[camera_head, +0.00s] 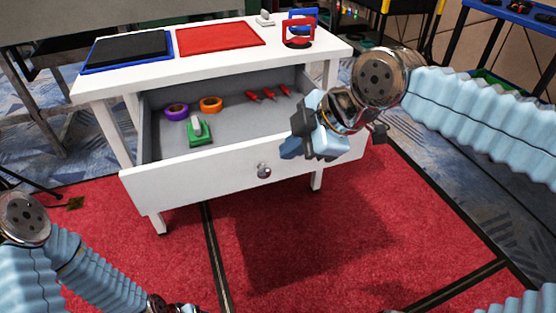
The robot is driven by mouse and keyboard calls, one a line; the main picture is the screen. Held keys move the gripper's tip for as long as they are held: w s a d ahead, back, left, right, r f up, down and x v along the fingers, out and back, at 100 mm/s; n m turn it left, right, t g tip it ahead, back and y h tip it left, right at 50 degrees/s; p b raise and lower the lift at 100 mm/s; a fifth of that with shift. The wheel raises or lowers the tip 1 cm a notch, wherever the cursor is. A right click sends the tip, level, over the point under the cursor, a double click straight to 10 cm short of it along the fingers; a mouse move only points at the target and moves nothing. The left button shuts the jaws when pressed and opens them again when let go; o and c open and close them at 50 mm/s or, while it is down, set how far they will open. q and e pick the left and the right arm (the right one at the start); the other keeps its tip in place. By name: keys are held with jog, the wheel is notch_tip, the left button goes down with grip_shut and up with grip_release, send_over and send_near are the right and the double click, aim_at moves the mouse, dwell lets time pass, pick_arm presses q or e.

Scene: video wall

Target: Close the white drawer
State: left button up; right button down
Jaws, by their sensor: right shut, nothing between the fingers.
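The white drawer (215,177) of the white table stands pulled out, and its grey inside shows. A round metal knob (264,171) sits on the middle of its front. My right gripper (303,147) is shut and empty, in front of or over the right part of the drawer front. I cannot tell whether it touches the drawer. It hides part of the drawer's right end. My left arm comes in at the bottom left, and its fingers are out of view.
The drawer holds purple tape (176,111), orange tape (211,104), a green-and-white item (198,131) and several red items (269,93). The white tabletop (165,72) bears a black-and-blue tray (127,48) and a red mat (219,37). Red carpet (310,235) in front is clear.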

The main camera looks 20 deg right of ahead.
send_near(249, 162)
notch_tip(249, 162, down, 3)
jog(key=s+a, duration=0.1)
jog(key=s, duration=0.1)
jog(key=w, duration=0.3)
jog(key=shift+a+f, duration=0.4)
jog(key=shift+w, duration=0.55)
